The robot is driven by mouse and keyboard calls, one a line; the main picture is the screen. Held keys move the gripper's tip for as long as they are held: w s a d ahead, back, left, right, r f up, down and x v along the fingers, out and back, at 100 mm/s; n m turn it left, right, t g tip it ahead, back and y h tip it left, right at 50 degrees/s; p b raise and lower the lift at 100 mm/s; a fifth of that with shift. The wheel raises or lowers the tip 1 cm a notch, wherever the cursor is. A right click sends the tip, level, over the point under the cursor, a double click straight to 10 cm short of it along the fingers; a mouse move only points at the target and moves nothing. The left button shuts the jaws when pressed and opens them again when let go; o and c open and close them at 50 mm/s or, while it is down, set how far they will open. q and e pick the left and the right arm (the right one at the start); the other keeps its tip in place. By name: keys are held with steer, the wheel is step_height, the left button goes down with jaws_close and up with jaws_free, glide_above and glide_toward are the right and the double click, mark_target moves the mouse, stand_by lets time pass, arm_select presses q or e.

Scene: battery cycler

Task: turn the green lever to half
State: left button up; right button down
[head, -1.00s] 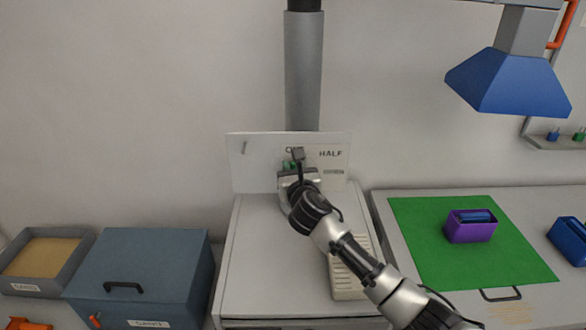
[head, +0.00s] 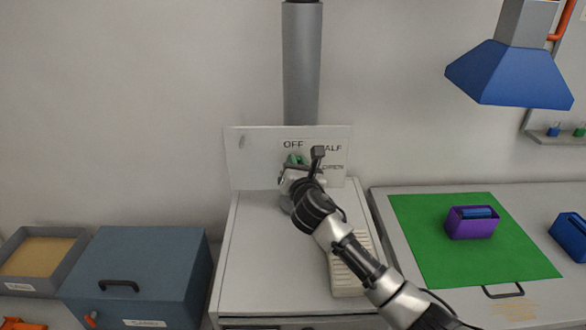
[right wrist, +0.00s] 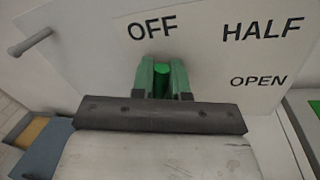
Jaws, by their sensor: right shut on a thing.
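The green lever (right wrist: 161,80) is in front of the white panel, below the printed word OFF (right wrist: 152,28). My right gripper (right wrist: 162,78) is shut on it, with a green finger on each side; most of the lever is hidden. In the head view the right gripper (head: 294,162) is at the panel, just below OFF. The word HALF (right wrist: 262,29) is to the right of OFF, and OPEN (right wrist: 258,80) is below HALF. The panel looks tilted in the right wrist view. My left gripper is not in view.
The white panel (head: 258,172) stands at the back of a grey cabinet top (head: 265,265), with a small peg at its left. A blue-grey box (head: 150,262) is on the left. A green mat (head: 430,255) with a purple holder (head: 471,226) lies on the right bench.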

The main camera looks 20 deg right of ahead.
steer(key=shift+s+d+f+m+t+h+b, duration=0.1)
steer(key=shift+d+f+m+h+b, duration=0.1)
steer(key=shift+m+b, duration=0.55)
steer(key=shift+d+f+m+t+h+b, duration=0.15)
steer(key=shift+m+b, duration=0.3)
steer(key=shift+m, duration=0.6)
steer(key=shift+s+d+f+m+t+h+b, duration=0.1)
steer(key=shift+d+m+h+b, duration=0.15)
steer(key=shift+m+b, duration=0.5)
steer(key=shift+m, duration=0.35)
steer(key=c, duration=1.4)
jaws_free()
steer(key=b+v, duration=0.1)
steer(key=v, duration=1)
steer(key=shift+r, duration=0.1)
steer(key=shift+w, duration=0.1)
